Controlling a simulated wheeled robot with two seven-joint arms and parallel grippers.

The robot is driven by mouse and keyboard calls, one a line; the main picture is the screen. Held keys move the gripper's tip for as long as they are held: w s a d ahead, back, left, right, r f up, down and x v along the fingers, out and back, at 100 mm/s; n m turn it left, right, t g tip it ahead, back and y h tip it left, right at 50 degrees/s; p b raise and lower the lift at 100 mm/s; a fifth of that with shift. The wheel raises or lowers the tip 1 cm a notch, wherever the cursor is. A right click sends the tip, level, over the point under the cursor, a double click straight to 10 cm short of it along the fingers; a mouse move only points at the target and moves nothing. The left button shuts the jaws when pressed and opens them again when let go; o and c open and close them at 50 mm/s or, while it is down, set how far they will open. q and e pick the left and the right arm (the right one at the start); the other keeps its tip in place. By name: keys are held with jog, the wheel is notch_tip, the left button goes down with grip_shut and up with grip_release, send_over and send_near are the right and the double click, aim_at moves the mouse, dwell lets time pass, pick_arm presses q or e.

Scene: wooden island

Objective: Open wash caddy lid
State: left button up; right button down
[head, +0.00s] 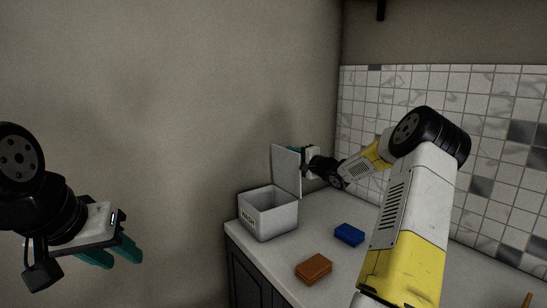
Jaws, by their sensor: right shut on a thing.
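The wash caddy (268,215) is a white box with lettering on its front, on the far left corner of the counter. Its lid (286,171) stands raised, roughly upright, at the box's right side. My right gripper (298,149) is at the lid's upper right edge, shut on the lid; the lid partly hides its fingers. My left gripper (112,254) hangs in the air at the left, away from the counter, its teal fingers apart and empty.
A blue block (349,234) and a brown block (313,268) lie on the light counter (285,262) in front of the caddy. A tiled wall (496,135) rises behind the counter. A thin wooden object (526,300) shows at the lower right.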

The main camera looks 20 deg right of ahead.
jog(key=shift+w+d+f+m, duration=0.15)
jog(key=shift+w+d+m, duration=0.05)
jog(key=shift+d+m, duration=0.3)
jog(key=shift+w+d+f+m, duration=0.15)
jog(key=shift+d+m, duration=0.25)
jog(key=shift+d, duration=0.15)
jog(key=c, duration=1.1)
grip_release()
jog(key=shift+s, duration=0.1)
jog(key=v, duration=0.7)
jog(key=shift+s, duration=0.25)
jog(key=shift+d, duration=0.15)
